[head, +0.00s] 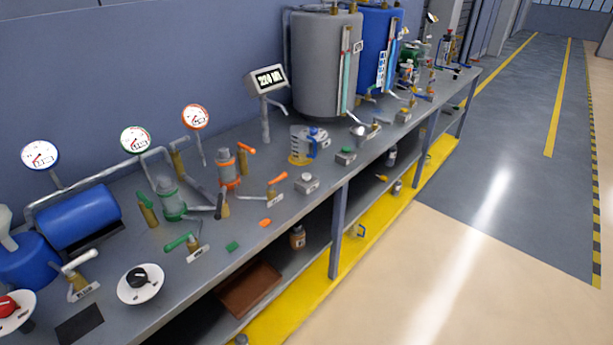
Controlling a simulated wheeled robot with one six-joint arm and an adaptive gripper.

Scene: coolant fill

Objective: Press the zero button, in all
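Two push-button boxes stand near the front edge of the bench. One has a pale grey button (306,178). The other, farther along to the right, has a green button (346,152). Their labels are too small to read, so I cannot tell which is the zero button. A digital display on a post (268,79) shows a number that seems to start with 22. A clear measuring jug (299,146) with a blue handle stands behind the buttons. My gripper is not in view.
The grey bench (120,195) runs along the wall, crowded with valves, gauges, a blue pump (78,217) and a black-knobbed dial (140,283). Grey (315,65) and blue (374,40) tanks stand at the back. The floor (470,270) to the right is clear.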

